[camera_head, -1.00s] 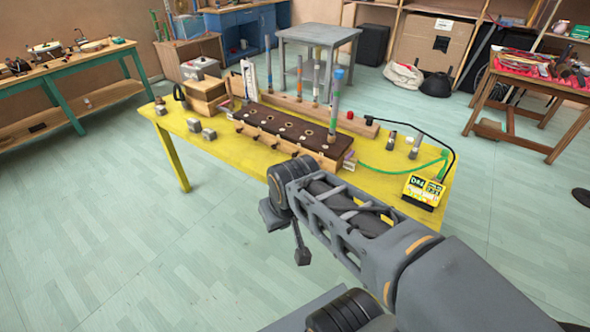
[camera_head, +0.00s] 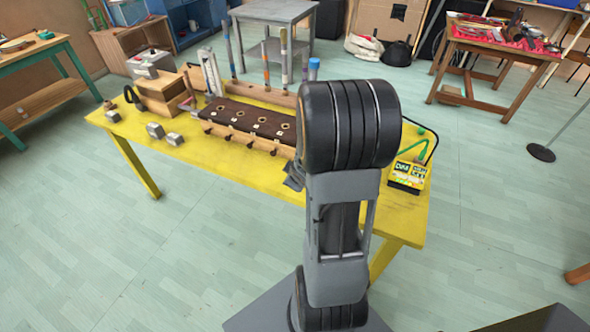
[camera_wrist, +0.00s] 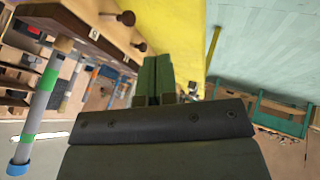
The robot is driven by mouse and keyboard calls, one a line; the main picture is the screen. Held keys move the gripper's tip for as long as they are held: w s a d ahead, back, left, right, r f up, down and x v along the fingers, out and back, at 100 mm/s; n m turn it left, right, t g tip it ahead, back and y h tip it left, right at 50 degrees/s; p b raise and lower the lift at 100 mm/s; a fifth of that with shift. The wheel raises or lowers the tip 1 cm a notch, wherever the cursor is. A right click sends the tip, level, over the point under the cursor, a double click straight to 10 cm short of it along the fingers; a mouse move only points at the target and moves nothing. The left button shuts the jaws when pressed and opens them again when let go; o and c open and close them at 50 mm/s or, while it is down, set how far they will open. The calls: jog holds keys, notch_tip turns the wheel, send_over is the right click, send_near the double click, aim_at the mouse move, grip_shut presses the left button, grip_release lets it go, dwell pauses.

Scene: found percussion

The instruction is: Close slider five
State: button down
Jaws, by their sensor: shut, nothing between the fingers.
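A dark brown slider box (camera_head: 250,119) with a pale wooden front lies on the yellow table. Dark slider knobs (camera_head: 228,137) stick out along its front. My arm covers the box's right end in the head view, so slider five cannot be made out there. In the wrist view the box (camera_wrist: 70,22) runs along the upper left, with a near round knob (camera_wrist: 126,18) and another knob (camera_wrist: 140,46) beyond it. I cannot tell their numbers.
Upright tubes stand behind the box; one with green bands and a blue end (camera_wrist: 38,110) is close in the wrist view. A yellow device (camera_head: 408,174) with a cable sits right of my arm. Metal blocks (camera_head: 156,130) lie at the table's left. The table front (camera_head: 215,162) is clear.

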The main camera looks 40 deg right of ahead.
jog(key=b+x, duration=0.4)
jog(key=x, duration=0.5)
jog(key=shift+f, duration=0.2)
jog(key=shift+w+d+p, duration=0.85)
jog(key=shift+d+p, duration=0.15)
jog(key=shift+d, duration=0.15)
jog(key=shift+w+d+f+p, duration=0.1)
jog(key=shift+w+d+p, duration=0.25)
jog(key=shift+d, duration=0.3)
jog(key=shift+w, duration=0.1)
